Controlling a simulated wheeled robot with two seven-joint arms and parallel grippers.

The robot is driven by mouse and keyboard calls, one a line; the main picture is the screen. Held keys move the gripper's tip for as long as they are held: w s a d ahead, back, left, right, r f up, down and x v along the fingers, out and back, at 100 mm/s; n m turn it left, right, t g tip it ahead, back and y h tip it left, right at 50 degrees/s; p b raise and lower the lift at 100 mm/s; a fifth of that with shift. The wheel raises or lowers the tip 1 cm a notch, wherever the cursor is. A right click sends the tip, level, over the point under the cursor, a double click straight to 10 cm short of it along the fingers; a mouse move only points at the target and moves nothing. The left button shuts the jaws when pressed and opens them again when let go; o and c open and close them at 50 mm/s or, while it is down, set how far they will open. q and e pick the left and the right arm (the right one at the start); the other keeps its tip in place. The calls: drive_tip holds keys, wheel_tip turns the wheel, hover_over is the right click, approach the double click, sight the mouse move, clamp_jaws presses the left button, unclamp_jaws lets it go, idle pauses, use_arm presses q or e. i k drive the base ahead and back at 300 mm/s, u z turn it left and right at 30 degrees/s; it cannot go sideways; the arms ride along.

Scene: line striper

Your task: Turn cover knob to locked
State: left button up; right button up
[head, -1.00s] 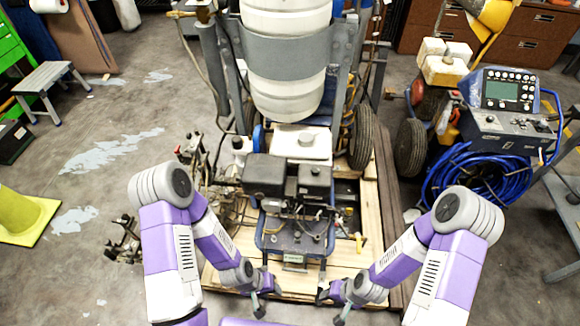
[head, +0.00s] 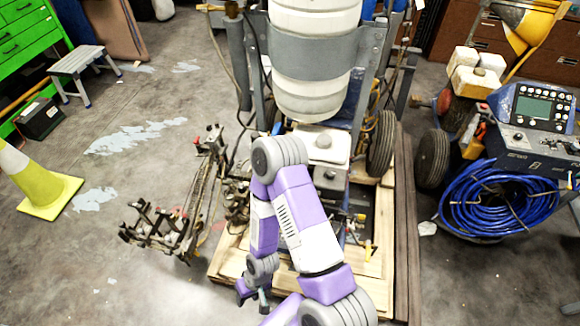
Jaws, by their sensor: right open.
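A wheeled machine with an engine stands on a wooden pallet, below a large white drum (head: 312,60). A white tank with a grey cap (head: 323,141) sits behind the engine area. I cannot pick out the cover knob; my right arm hides most of the engine, and the visible parts are too small to tell. My right gripper (head: 252,294) is open and empty, low in front of the pallet's left part. I cannot tell whether it touches anything. My left gripper is not in view.
A cart with a control box (head: 540,108) and a coiled blue hose (head: 497,196) stands at the right. A metal frame (head: 180,215) lies left of the pallet (head: 385,225). A yellow cone (head: 45,185) stands at far left. Floor between cone and frame is clear.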

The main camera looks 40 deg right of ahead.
sight(330, 174)
drive_tip(key=u, duration=0.05)
drive_tip(key=k, duration=0.4)
drive_tip(key=z, duration=0.85)
drive_tip(key=i, duration=0.5)
